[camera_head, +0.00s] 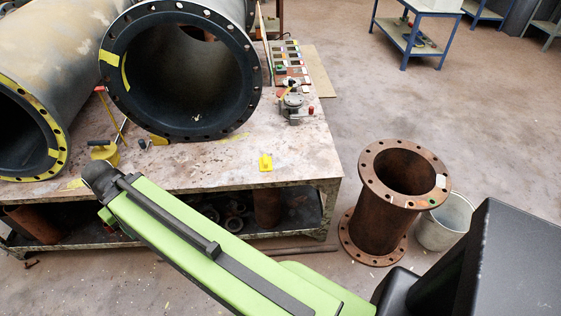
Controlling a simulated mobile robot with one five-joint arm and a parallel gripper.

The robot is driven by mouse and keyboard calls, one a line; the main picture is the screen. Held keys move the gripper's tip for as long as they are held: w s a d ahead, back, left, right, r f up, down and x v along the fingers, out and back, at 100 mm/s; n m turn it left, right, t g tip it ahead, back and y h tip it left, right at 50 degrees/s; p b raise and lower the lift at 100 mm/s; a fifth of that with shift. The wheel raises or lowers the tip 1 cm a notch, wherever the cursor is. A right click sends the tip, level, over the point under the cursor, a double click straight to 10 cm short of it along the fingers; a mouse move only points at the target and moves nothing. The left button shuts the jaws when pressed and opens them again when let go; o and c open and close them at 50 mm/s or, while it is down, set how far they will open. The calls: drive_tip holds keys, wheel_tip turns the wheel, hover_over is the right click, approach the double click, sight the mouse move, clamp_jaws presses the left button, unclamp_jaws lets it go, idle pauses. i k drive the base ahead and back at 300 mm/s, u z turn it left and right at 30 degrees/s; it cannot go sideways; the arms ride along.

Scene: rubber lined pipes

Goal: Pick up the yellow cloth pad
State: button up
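A small yellow piece (265,163), which looks like the yellow cloth pad, lies on the worn table top (210,170) near its front edge. It is to the right of the middle, in front of the big flanged pipe (181,69). Nothing touches it. My green arm crosses the lower part of the view, in front of the table, with a dark rounded joint at its upper left end. My gripper cannot be made out in this view.
Another lined pipe (28,130) lies at the left, near a yellow tool (104,152). A valve-like metal part (292,105) stands behind the pad. A rusty flanged pipe (378,230) and a bucket (444,222) stand on the floor at right.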

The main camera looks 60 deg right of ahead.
sight(265, 162)
drive_tip(key=u, duration=0.05)
drive_tip(key=i, duration=1)
drive_tip(key=z, duration=0.05)
